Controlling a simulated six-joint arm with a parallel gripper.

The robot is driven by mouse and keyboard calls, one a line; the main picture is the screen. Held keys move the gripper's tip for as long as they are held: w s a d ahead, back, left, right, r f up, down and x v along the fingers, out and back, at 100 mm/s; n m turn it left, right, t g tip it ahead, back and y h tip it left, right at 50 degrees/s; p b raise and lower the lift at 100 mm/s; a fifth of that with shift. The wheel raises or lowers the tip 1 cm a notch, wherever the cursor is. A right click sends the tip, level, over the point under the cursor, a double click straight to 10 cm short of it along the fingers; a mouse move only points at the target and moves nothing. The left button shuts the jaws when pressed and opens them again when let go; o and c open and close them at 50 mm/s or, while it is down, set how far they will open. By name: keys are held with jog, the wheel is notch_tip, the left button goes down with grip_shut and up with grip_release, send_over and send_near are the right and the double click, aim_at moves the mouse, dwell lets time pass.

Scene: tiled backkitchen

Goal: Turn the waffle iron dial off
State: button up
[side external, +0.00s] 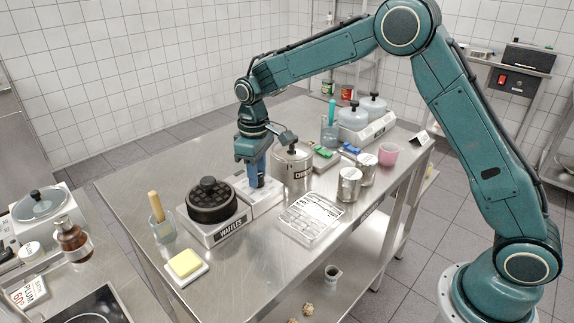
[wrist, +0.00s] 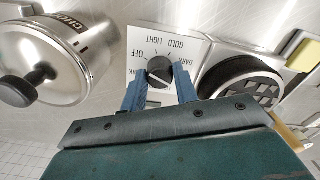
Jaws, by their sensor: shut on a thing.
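The waffle iron, a round black-topped unit on a metal base labelled WAFFLES (side external: 228,229), stands on the steel table. Its black plate also shows at the right in the wrist view (wrist: 243,80). The dark round dial (wrist: 160,68) sits on a white panel printed OFF, LIGHT, GOLD and DARK. A pale line crosses the dial, but I cannot tell surely which word it marks. My gripper (wrist: 159,84) is shut on the dial, one blue finger on each side. In the side view my gripper (side external: 255,181) points down at the control box and hides the dial.
A steel pot (side external: 293,170) labelled CHO… stands close behind my gripper. A clear tray (side external: 309,218), metal canisters (side external: 349,184) and a pink cup (side external: 388,154) stand to the right. A yellow block on a white dish (side external: 186,265) and a glass with a wooden handle (side external: 160,222) are left.

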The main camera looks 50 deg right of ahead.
jog(key=o, duration=1)
jog(key=shift+c, duration=0.2)
jog(key=shift+r, duration=0.15)
notch_tip(320, 180, up, 14)
jog(key=shift+f, duration=0.2)
jog(key=shift+s+r, duration=0.1)
